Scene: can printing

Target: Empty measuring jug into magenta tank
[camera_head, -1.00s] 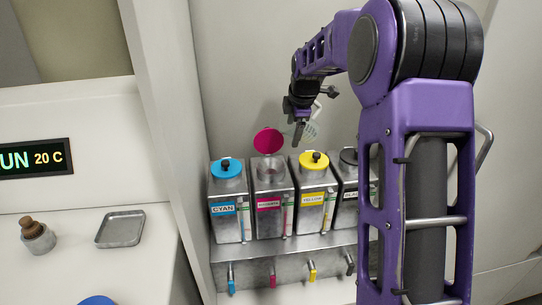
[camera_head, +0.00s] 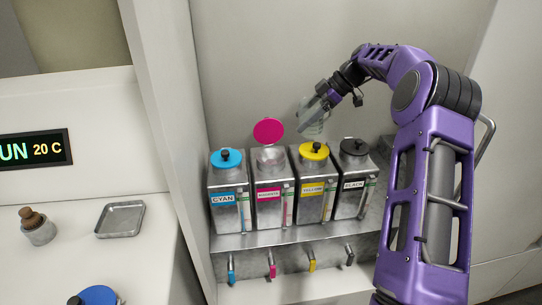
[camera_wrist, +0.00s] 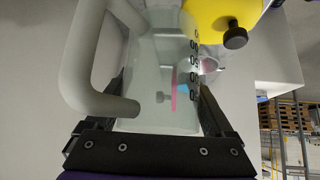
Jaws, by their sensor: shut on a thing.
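The magenta tank (camera_head: 272,203) stands second from left in the row, its round magenta lid (camera_head: 268,131) swung up and its top opening (camera_head: 271,157) showing. My gripper (camera_head: 311,124) is shut on the clear measuring jug (camera_head: 313,106) and holds it above and behind the yellow tank, to the right of the magenta lid. In the wrist view the jug (camera_wrist: 150,75) fills the space between my black fingers, its thick handle (camera_wrist: 75,75) at left. A thin pink streak (camera_wrist: 173,90) shows at the jug; I cannot tell whether it is liquid inside.
The cyan tank (camera_head: 229,204), yellow tank (camera_head: 316,196) and black tank (camera_head: 351,199) flank the magenta one, all with knobbed lids on. Coloured taps line the shelf front below. A cabinet wall (camera_head: 176,130) rises at left. A metal tray (camera_head: 120,219) and stoppered bottle (camera_head: 38,227) sit on the left counter.

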